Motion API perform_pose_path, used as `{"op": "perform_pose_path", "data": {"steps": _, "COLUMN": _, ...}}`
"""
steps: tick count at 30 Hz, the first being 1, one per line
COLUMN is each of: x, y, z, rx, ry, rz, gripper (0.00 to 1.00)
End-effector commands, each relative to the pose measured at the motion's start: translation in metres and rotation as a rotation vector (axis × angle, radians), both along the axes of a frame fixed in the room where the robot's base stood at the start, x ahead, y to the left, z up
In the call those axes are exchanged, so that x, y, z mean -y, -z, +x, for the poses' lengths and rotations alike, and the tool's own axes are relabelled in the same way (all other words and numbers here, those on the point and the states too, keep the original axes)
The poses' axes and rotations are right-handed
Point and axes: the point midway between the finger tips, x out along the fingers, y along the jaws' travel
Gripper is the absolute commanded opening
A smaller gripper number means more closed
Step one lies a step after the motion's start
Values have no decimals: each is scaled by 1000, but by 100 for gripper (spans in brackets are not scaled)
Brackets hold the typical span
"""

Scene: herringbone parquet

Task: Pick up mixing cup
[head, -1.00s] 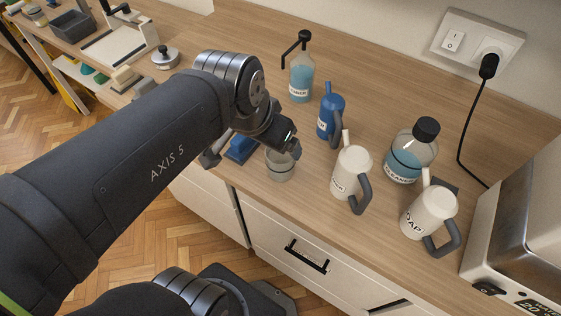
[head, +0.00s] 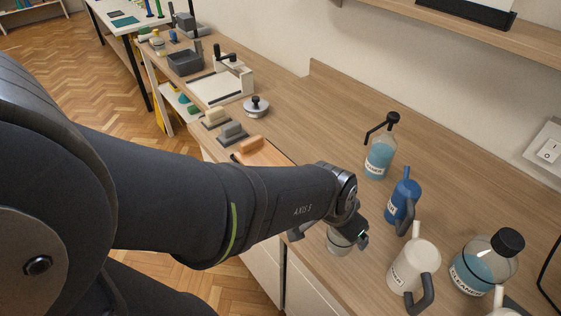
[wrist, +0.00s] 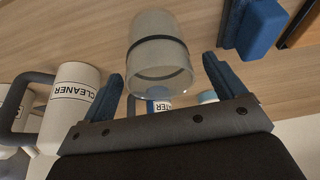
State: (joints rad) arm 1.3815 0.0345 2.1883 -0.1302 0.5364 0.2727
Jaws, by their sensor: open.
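The mixing cup is a clear, greyish translucent cup with a dark band in the wrist view (wrist: 157,58). It also shows in the head view (head: 339,245), standing on the wooden counter, partly covered by my gripper. My gripper (wrist: 163,70) is open, with one blue-grey finger on each side of the cup's near end. Visible gaps separate the fingers from the cup, and most of it lies beyond the fingertips. In the head view my gripper (head: 330,236) is at the cup.
A blue bottle (head: 403,200), a white jug (head: 411,266), a spray bottle (head: 379,158) and a round cleaner flask (head: 480,268) stand right of the cup. Brushes (head: 232,133) and a lidded metal piece (head: 256,108) sit farther left.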

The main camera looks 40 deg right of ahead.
Motion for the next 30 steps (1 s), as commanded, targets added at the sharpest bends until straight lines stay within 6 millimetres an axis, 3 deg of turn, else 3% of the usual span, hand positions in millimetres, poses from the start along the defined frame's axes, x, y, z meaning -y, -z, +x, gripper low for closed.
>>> {"op": "perform_pose_path", "data": {"steps": 12, "x": 4, "y": 10, "z": 0, "rx": 1, "ry": 1, "rz": -1, "gripper": 88}}
{"op": "perform_pose_path", "data": {"steps": 19, "x": 4, "y": 10, "z": 0, "rx": 1, "ry": 1, "rz": -1, "gripper": 45}}
{"op": "perform_pose_path", "data": {"steps": 21, "x": 4, "y": 10, "z": 0, "rx": 1, "ry": 1, "rz": -1, "gripper": 37}}
{"op": "perform_pose_path", "data": {"steps": 30, "x": 4, "y": 8, "z": 0, "rx": 1, "ry": 1, "rz": -2, "gripper": 36}}
